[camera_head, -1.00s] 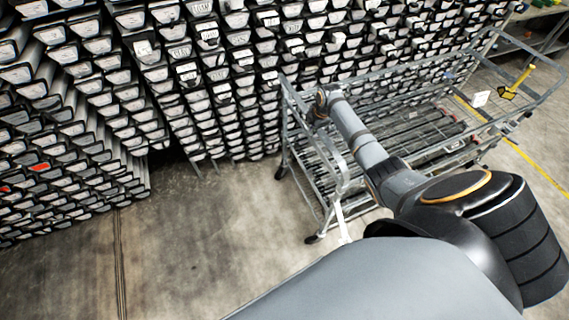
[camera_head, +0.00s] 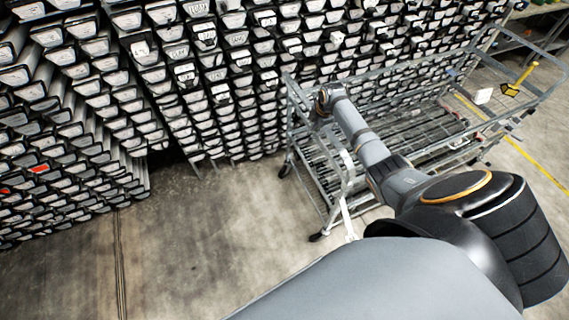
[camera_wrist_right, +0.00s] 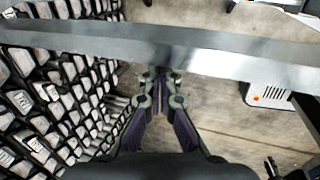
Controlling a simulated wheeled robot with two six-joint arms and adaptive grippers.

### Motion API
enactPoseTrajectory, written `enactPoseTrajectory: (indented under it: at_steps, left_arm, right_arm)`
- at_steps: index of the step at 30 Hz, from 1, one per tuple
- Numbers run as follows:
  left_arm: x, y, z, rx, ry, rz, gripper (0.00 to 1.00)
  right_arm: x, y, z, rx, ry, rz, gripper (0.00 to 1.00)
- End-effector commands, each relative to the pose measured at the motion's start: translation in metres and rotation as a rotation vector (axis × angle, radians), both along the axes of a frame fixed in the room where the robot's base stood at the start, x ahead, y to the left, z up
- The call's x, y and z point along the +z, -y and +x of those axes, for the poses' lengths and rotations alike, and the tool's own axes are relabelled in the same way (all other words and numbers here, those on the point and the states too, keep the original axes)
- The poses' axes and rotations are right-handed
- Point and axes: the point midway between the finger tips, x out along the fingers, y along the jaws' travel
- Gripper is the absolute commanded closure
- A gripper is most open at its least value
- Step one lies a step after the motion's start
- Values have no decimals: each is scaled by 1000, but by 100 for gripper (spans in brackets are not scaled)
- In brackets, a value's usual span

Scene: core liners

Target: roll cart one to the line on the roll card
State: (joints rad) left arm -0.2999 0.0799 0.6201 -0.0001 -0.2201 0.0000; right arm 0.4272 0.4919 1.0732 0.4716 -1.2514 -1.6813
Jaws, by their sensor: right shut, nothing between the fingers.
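The grey metal cart (camera_head: 349,185) stands on the concrete floor beside the core racks in the head view. A white card (camera_head: 483,95) hangs at its far side; its writing cannot be read. A yellow line (camera_head: 535,162) runs on the floor to the right of the cart. My right arm reaches to the cart's near left end, and the fingertips are hard to see there. In the right wrist view my right gripper (camera_wrist_right: 160,92) is shut and empty, with its tips at a grey metal bar (camera_wrist_right: 220,62). Whether they touch it cannot be told. My left gripper is out of view.
Racks of core trays (camera_head: 190,80) fill the back and left. A yellow object (camera_head: 520,80) is at the cart's far right end. Bare floor (camera_head: 200,240) lies left of the cart. A white box with orange marks (camera_wrist_right: 270,95) shows in the wrist view.

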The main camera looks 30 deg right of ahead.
Motion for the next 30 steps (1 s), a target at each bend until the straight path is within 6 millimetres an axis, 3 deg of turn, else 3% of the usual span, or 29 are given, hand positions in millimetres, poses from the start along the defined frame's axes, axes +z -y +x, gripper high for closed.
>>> enactPoseTrajectory:
  at_steps: [5, 21, 30]
  left_arm:
    - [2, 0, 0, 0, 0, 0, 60]
    - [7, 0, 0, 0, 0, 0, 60]
    - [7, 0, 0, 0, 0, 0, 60]
  right_arm:
    - [0, -4, 0, 1, 0, 3, 100]
    - [56, -6, -17, 1, 0, 3, 100]
    - [66, -7, -21, 1, -2, 5, 100]
